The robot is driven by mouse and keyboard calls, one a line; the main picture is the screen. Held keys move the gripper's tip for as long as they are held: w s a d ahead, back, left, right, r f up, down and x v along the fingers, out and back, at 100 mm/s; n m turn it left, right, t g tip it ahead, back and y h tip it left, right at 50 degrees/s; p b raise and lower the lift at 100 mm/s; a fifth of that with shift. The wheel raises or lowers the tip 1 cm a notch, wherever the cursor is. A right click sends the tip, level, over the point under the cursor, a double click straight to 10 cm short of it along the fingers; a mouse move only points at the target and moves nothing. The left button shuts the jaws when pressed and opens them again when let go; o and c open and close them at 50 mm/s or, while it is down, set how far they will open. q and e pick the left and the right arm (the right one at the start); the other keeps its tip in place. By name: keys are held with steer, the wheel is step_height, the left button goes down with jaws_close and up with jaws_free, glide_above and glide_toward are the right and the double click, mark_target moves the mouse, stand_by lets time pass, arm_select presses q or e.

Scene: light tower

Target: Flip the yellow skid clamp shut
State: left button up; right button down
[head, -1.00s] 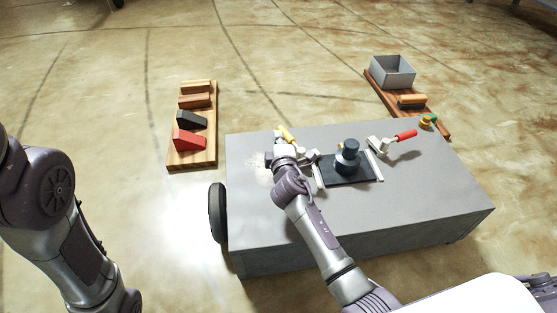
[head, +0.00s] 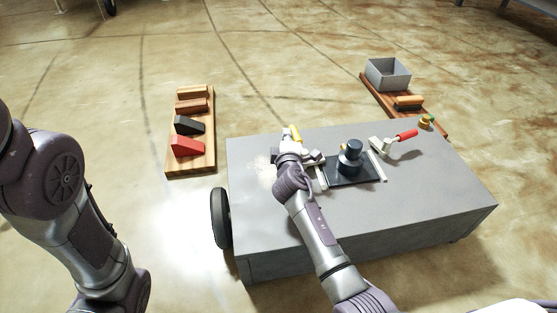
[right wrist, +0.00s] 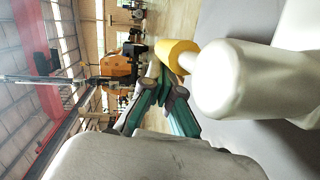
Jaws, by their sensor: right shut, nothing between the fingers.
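The yellow skid clamp shows its yellow handle (head: 295,133) at the far left part of the grey cart top in the head view. My right gripper (head: 289,148) is right beside it and hides much of its pale body. In the right wrist view the yellow handle tip (right wrist: 176,55) and a large pale rounded part (right wrist: 232,82) lie to the right of my shut, empty fingers (right wrist: 160,92). I cannot tell whether the fingers touch the handle. My left arm stands at the left, with its gripper out of view.
A black cylindrical device (head: 351,155) sits on a dark plate (head: 348,176) on the cart (head: 400,210). A red-handled clamp (head: 400,138) stands right of it. Wooden boards (head: 205,160) lie on the floor at left and back right, the latter with a grey bin (head: 387,75).

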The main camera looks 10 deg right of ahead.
step_height(320, 180, up, 10)
stand_by(0.6)
